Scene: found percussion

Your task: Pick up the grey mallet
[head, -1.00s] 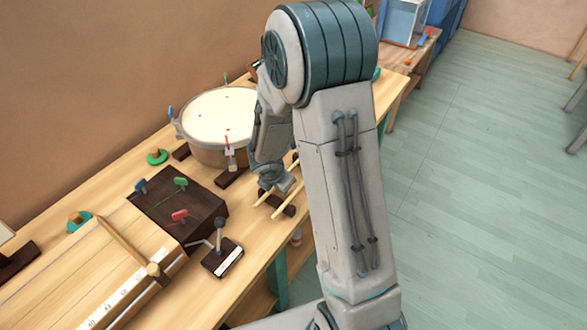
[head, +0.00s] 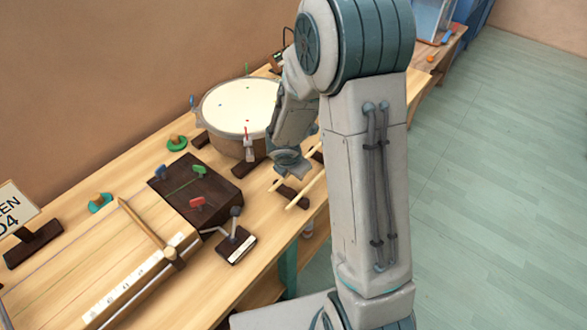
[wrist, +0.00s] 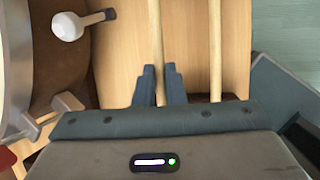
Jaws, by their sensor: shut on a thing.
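Two pale wooden sticks lie side by side near the table's front edge in the head view, the left one (head: 273,187) and the right one (head: 302,194). My gripper (head: 287,178) is over the left stick. In the wrist view its grey fingers (wrist: 160,77) are on either side of a stick (wrist: 158,32), shut on it. The second stick (wrist: 215,45) lies to the right, outside the fingers. The heads of both sticks are hidden, so I cannot tell which is grey. A small grey ball on a thin rod (head: 235,212) stands on a dark labelled block.
A round drum (head: 238,104) stands behind and left of my gripper. A dark box (head: 190,188) with coloured clips and a long stringed board (head: 150,232) lie further left. Dark rests (head: 291,196) lie under the sticks. Open floor (head: 480,180) is right of the table.

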